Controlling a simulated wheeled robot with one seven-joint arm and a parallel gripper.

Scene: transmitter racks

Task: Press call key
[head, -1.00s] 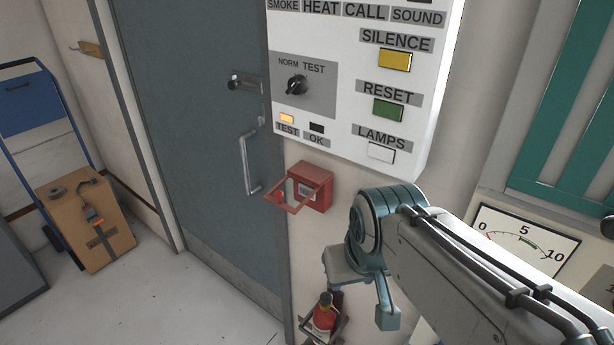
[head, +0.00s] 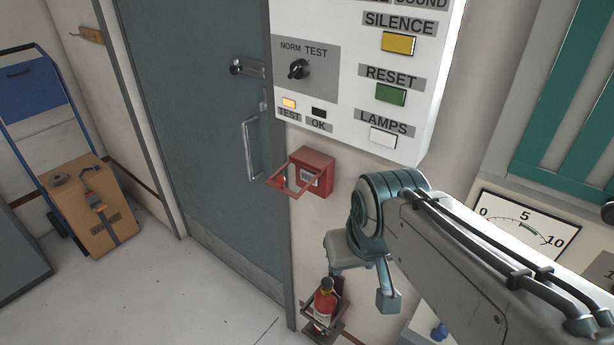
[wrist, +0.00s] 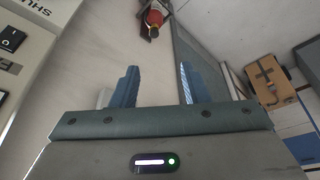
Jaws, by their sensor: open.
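A red wall box (head: 318,162) hangs below the white alarm panel, beside the door. Its hinged clear flap with a red frame (head: 285,184) stands out open at the front. A pale face shows inside the box; its small details are too small to read. My gripper (wrist: 157,85) is open and empty, its two blue fingers apart in the wrist view. In the head view my arm reaches in from the right, with its end bent down, right of and below the red box. The gripper does not touch the box. The box cannot be made out in the wrist view.
The white panel (head: 350,100) carries a rotary switch (head: 299,69) and SILENCE, RESET and LAMPS keys. A grey door (head: 195,120) with a handle is at left. A trolley with a cardboard box (head: 92,213) is far left.

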